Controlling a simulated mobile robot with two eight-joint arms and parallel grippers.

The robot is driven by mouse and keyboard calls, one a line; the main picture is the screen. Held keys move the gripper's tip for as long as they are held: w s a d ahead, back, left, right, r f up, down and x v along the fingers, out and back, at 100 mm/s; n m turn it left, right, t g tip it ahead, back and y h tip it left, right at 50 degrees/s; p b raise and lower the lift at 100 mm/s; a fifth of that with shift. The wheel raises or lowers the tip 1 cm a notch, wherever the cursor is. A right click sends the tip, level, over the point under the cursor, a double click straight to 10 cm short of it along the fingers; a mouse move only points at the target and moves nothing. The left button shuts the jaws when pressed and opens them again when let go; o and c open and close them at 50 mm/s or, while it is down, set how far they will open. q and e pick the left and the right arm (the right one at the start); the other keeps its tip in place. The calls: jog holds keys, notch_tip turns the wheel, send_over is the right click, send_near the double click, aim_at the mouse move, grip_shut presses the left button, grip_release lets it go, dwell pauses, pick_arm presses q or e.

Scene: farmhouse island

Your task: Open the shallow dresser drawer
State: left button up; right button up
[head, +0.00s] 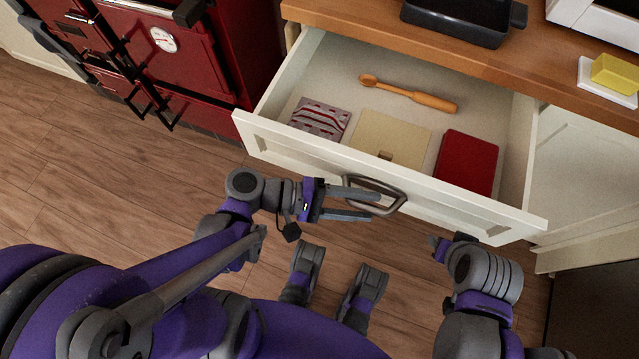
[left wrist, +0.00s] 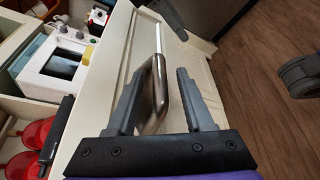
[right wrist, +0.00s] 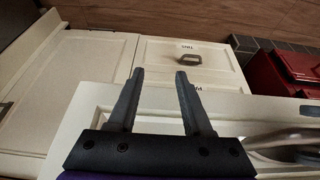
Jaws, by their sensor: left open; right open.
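The shallow dresser drawer (head: 390,182) is pulled out in the head view, its inside well exposed. It holds a wooden spoon (head: 410,93), a patterned cloth (head: 320,119), a beige item (head: 392,135) and a red item (head: 467,163). Its metal handle (head: 392,186) is on the cream front. My left gripper (head: 374,204) is open at the handle; in the left wrist view the handle (left wrist: 160,95) shows between the spread fingers (left wrist: 162,75). My right gripper (right wrist: 160,78) is open and empty; its fingers are hard to make out in the head view. The handle also shows in the right wrist view (right wrist: 290,138).
The wooden dresser top (head: 370,40) carries a dark baking dish (head: 460,22) and yellow butter on a white dish (head: 612,76). A red range cooker (head: 190,75) stands left of the dresser. Wooden floor (head: 110,190) lies clear left of the drawer.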

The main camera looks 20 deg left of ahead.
pick_arm(q)
jog(key=p+v, duration=0.1)
jog(key=v, duration=0.9)
pick_arm(e)
jog(key=shift+r, duration=0.75)
pick_arm(q)
jog(key=shift+d, duration=0.1)
